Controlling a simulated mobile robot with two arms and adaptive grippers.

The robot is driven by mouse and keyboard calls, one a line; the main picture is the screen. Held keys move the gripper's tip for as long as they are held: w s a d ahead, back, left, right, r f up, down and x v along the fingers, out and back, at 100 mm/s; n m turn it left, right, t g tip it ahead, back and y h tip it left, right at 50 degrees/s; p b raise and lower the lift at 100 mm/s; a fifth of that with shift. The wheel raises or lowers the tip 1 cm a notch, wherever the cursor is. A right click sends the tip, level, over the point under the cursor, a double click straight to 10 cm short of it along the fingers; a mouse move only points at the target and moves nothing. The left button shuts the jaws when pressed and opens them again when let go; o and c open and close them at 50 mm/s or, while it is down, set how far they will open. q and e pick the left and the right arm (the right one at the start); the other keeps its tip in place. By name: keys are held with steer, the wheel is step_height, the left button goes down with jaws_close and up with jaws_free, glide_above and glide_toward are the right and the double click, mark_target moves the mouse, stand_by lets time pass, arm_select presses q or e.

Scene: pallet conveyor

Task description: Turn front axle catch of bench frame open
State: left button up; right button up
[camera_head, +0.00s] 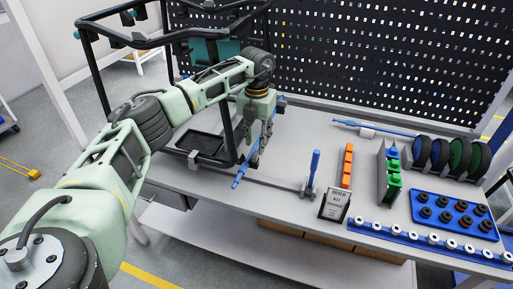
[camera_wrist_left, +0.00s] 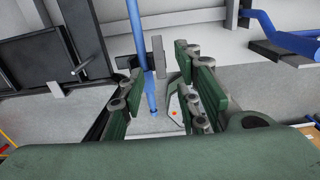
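A black tubular frame (camera_head: 99,82) stands at the left end of the bench. A slanted blue lever (camera_head: 241,176) lies by its near right corner, at the bench's front. I take this for the front axle catch, though no label shows it. My left gripper (camera_head: 262,141) points down over the lever's upper end. In the left wrist view the blue lever (camera_wrist_left: 141,45) runs between the two spread fingers of the left gripper (camera_wrist_left: 160,72), closer to the left finger. A grey block (camera_wrist_left: 157,56) sits beside the lever. Contact cannot be told. My right gripper is out of view.
An upright blue lever (camera_head: 314,168) stands on a grey rail to the right. A perforated panel (camera_head: 400,60) closes the back.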

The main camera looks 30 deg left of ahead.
mark_target(256, 152)
arm_select(q)
step_height(256, 152, up, 8)
steer(key=shift+f, duration=0.25)
stand_by(0.5)
